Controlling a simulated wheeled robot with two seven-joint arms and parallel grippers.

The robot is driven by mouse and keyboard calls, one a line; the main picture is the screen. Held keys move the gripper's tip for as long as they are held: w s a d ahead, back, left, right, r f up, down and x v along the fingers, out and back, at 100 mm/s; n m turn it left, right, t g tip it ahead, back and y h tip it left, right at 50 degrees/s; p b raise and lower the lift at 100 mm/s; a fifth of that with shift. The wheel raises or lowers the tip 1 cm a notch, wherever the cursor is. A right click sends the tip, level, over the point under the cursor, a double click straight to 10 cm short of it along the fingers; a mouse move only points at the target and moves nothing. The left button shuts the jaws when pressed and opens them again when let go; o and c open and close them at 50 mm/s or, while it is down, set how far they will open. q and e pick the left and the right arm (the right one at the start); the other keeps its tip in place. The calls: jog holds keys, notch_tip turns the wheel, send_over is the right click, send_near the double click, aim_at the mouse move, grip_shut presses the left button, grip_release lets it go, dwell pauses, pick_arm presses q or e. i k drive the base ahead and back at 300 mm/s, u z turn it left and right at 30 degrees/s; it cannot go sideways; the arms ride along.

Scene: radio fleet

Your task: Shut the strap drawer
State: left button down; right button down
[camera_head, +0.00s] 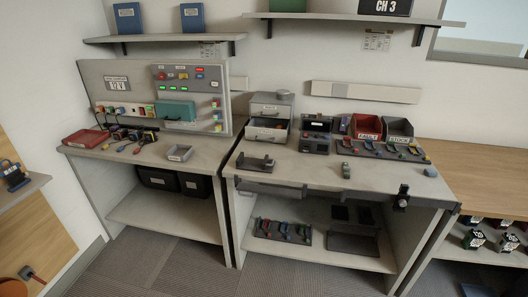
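A small grey drawer cabinet (271,98) stands at the back left of the middle bench. Its lower drawer (265,134) sticks out toward the front, and its dark inside shows from above. The upper drawer front (269,109) looks flush and carries a pale label too small to read. I cannot tell from a label which drawer is the strap drawer. What lies inside the open drawer is too small to make out. Neither of my grippers is in view.
A dark stand (255,163) sits in front of the open drawer. Black devices (317,130), a red bin (366,127) and a grey bin (397,130) stand to its right. The front middle of the bench (305,172) is mostly clear. A black clamp-like thing (402,196) is at its front edge.

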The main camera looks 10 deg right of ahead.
aim_at(254, 131)
jog(key=u, duration=0.5)
jog(key=i, duration=0.9)
jog(key=u, duration=0.1)
